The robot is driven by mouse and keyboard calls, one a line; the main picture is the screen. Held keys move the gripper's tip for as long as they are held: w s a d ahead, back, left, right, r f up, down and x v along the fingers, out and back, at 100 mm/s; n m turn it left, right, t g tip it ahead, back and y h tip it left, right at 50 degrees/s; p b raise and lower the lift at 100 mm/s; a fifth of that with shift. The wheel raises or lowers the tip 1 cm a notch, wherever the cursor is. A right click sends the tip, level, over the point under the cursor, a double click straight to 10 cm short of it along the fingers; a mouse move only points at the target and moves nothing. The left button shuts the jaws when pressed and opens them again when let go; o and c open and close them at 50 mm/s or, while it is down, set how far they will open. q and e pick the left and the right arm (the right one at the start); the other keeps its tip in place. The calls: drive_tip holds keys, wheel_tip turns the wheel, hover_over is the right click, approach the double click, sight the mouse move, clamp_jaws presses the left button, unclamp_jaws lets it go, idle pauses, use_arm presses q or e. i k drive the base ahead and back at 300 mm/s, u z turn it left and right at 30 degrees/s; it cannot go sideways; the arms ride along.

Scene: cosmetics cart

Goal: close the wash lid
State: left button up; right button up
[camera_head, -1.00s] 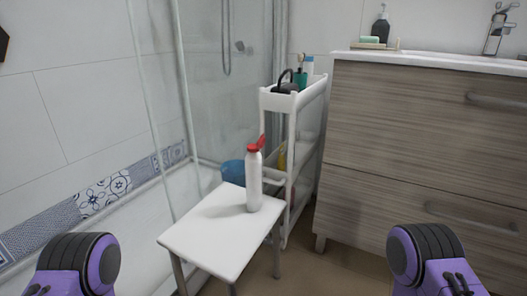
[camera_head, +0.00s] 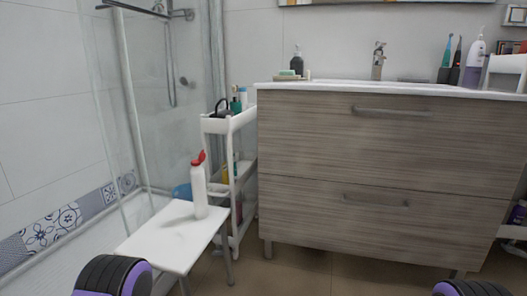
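The wash is a white bottle (camera_head: 200,192) with a red lid (camera_head: 198,159). It stands upright on a small white stool (camera_head: 165,240). The red lid looks tipped up at an angle on the bottle's top, so it appears open. Parts of my two arms show at the bottom edge, one at the lower left and one at the lower right. Neither gripper is in view, and nothing touches the bottle.
A narrow white cart (camera_head: 238,122) with several toiletries stands behind the stool. A wood-grain vanity cabinet (camera_head: 370,150) fills the right. A glass shower screen (camera_head: 150,110) and a tub edge are at the left. Open floor (camera_head: 310,275) lies in front of the vanity.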

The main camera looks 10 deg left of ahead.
sight(202, 156)
drive_tip(key=z, duration=1.35)
drive_tip(key=i, duration=1.95)
drive_tip(key=u, duration=3.45)
